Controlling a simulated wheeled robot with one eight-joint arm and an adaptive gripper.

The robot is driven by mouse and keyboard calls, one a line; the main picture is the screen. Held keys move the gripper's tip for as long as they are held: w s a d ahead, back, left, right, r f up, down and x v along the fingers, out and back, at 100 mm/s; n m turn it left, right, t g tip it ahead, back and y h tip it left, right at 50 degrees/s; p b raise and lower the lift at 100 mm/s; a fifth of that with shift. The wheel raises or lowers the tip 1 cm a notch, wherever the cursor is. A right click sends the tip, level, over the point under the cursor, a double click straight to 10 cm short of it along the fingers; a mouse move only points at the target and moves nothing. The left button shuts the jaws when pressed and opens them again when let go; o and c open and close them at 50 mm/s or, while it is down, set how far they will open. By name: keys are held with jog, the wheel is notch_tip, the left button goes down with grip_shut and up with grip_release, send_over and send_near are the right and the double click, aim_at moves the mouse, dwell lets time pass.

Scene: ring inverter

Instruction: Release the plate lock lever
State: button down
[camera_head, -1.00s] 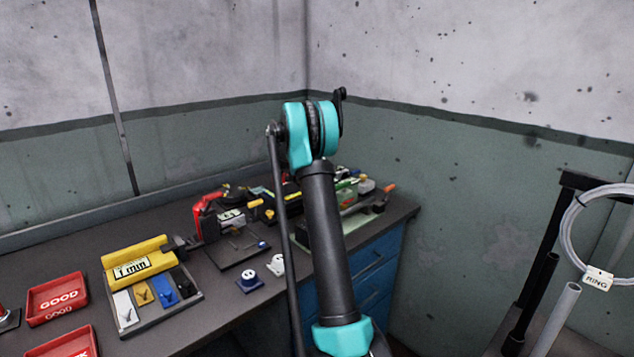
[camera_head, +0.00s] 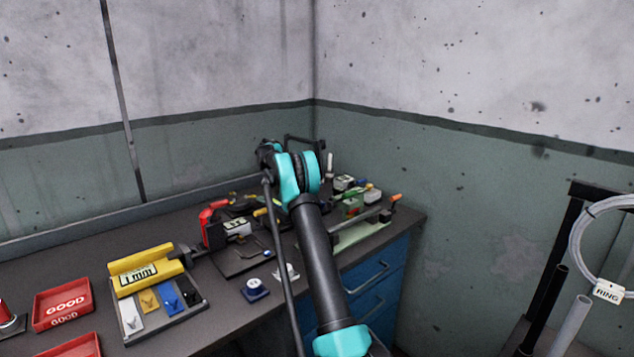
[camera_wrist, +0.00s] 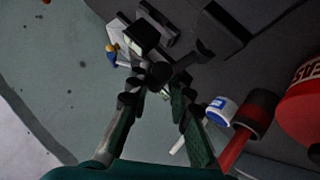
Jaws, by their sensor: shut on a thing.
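In the wrist view my gripper (camera_wrist: 157,88) has its two fingers closing in on a small dark knob-like part (camera_wrist: 158,74). The gripper is shut on it. This part sits against a dark and pale block fixture (camera_wrist: 134,42); I cannot tell for sure that it is the plate lock lever. In the head view my turquoise and black arm reaches over the back of the bench, and its joint hides the gripper tips. A pale green fixture with a long bar and orange tip (camera_head: 362,233) stands to the right of my arm.
The wrist view shows a white and blue cylinder (camera_wrist: 221,110) and red items close by. Walls meet behind the bench.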

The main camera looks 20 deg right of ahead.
jog(key=shift+a+f, duration=0.15)
jog(key=shift+a, duration=0.1)
jog(key=c, duration=1.5)
grip_release()
jog(key=shift+o, duration=0.7)
jog(key=shift+d, duration=0.1)
jog(key=v, duration=1.2)
jog(key=shift+w, duration=0.15)
